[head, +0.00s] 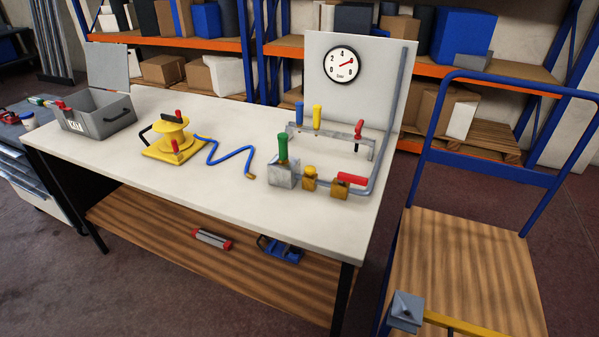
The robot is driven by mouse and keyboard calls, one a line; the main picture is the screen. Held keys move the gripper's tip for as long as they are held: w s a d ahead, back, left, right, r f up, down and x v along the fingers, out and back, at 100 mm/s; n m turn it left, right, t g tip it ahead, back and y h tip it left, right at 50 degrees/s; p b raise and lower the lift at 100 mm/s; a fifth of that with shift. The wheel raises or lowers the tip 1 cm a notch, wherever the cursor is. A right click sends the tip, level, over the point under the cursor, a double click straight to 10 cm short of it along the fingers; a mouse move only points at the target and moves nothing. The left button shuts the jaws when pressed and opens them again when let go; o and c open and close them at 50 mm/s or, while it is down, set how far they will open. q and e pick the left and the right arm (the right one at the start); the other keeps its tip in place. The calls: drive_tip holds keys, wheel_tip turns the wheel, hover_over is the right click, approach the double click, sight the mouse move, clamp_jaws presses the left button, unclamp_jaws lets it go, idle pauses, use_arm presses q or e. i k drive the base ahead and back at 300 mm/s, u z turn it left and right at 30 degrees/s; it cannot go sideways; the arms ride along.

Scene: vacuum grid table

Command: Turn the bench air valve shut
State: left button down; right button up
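A brass valve (340,190) sits at the right end of the bench top, in line with a grey pipe. Its red lever (351,179) lies flat and points right, seemingly along the pipe run. A second brass fitting (310,184) with a yellow knob stands left of it. A round gauge (341,65) on the upright panel has its red needle pointing right and slightly up. Neither of my grippers is in view.
A tool rack (330,138) with blue, yellow and red handles stands behind the valve. A green-handled tool stands in a metal block (281,176) on its left. A blue-railed trolley (465,270) stands right.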

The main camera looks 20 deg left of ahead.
sight(342, 177)
drive_tip(key=u, duration=0.35)
drive_tip(key=k, duration=1)
drive_tip(key=z, duration=1.3)
drive_tip(key=i, duration=0.95)
drive_tip(key=u, duration=0.55)
drive_tip(key=i, duration=0.9)
drive_tip(key=u, duration=1)
